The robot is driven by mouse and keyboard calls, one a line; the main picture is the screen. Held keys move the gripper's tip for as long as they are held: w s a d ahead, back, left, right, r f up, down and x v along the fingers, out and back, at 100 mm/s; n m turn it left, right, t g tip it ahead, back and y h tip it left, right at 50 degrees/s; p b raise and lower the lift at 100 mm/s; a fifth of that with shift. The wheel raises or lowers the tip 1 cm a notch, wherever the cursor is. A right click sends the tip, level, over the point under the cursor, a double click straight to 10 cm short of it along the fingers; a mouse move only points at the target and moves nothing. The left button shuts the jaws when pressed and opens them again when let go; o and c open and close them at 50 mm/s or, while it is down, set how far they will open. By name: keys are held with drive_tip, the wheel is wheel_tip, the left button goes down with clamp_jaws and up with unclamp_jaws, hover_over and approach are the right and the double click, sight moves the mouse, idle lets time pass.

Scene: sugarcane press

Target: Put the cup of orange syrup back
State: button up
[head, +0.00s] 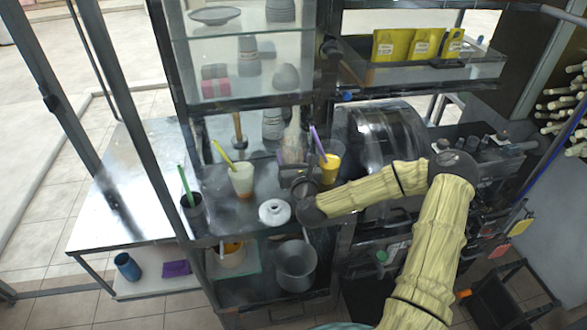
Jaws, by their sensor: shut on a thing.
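My gripper (291,174) is at the middle of the dark-framed stand. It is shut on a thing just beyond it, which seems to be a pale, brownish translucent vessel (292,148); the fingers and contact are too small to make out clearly. A whitish cup (242,180) with orange at its bottom and a yellow stick stands upright to the left of my gripper, apart from it. A yellow-orange cup (331,170) with a purple stick is just right of my gripper, its lower part close behind my wrist. I cannot tell which cup is the task's.
A white lidded pot (274,212) stands close below my gripper, and a dark cup (192,207) with a green stick at the shelf's left. A glass-fronted cabinet (250,50) rises behind. A press drum (385,135) is at right. The left metal table (125,190) is mostly clear.

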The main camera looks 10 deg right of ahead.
drive_tip(key=shift+f, duration=0.55)
drive_tip(key=shift+f, duration=1.9)
drive_tip(key=shift+f, duration=0.2)
drive_tip(key=o, duration=1)
drive_tip(key=shift+r, duration=0.25)
